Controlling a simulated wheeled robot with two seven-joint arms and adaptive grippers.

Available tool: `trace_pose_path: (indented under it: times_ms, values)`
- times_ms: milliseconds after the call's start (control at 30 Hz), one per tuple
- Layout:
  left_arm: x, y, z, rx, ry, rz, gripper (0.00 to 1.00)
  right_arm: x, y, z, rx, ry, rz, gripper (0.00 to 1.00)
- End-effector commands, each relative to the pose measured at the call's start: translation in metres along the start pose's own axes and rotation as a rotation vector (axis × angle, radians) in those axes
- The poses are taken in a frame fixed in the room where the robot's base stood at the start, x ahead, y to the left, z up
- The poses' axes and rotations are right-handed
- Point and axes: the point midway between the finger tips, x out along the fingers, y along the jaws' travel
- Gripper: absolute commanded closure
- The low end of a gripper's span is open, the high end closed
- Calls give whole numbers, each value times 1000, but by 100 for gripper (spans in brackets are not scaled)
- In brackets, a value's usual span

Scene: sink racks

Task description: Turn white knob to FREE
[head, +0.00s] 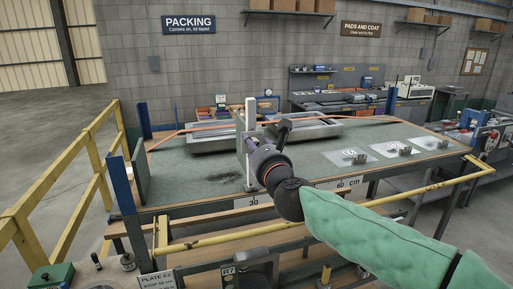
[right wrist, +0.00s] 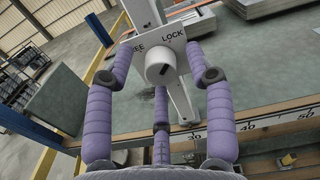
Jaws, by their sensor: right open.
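The white knob (right wrist: 160,68) sits on a white label plate (right wrist: 152,42) in the right wrist view. LOCK is readable at the plate's upper right; the word on the left shows only its end, "EE", behind a finger. A short dark slanted mark shows on the knob's face; which word it points to is hard to tell. My right gripper (right wrist: 160,74) is open, its purple fingers spread around the knob at left, right and below. Contact cannot be told. In the head view my right gripper (head: 249,146) is at the white post (head: 250,113) and hides the knob. My left gripper is out of view.
The post stands at the front edge of a green-topped bench (head: 205,178) with a number scale. Grey trays (head: 208,140) lie behind it. White cards with small parts (head: 349,157) lie to the right. A yellow rail (head: 435,187) runs along the front.

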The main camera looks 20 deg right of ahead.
Motion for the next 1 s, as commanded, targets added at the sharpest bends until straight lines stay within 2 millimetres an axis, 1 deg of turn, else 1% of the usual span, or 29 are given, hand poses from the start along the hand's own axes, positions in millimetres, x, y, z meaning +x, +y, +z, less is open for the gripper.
trace_pose_path:
  times_ms: [167,200,267,300,333,367,767,1000]
  values:
    - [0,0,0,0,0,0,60,0,0,0,0,0,0,46]
    - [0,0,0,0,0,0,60,0,0,0,0,0,0,57]
    - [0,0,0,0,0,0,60,0,0,0,0,0,0,74]
    - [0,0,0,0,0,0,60,0,0,0,0,0,0,85]
    - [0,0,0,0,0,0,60,0,0,0,0,0,0,94]
    - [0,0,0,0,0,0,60,0,0,0,0,-1,0,100]
    - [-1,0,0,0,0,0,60,0,-1,2,-38,-3,-1,100]
    - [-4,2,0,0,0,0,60,-1,-1,3,-178,-4,-2,100]
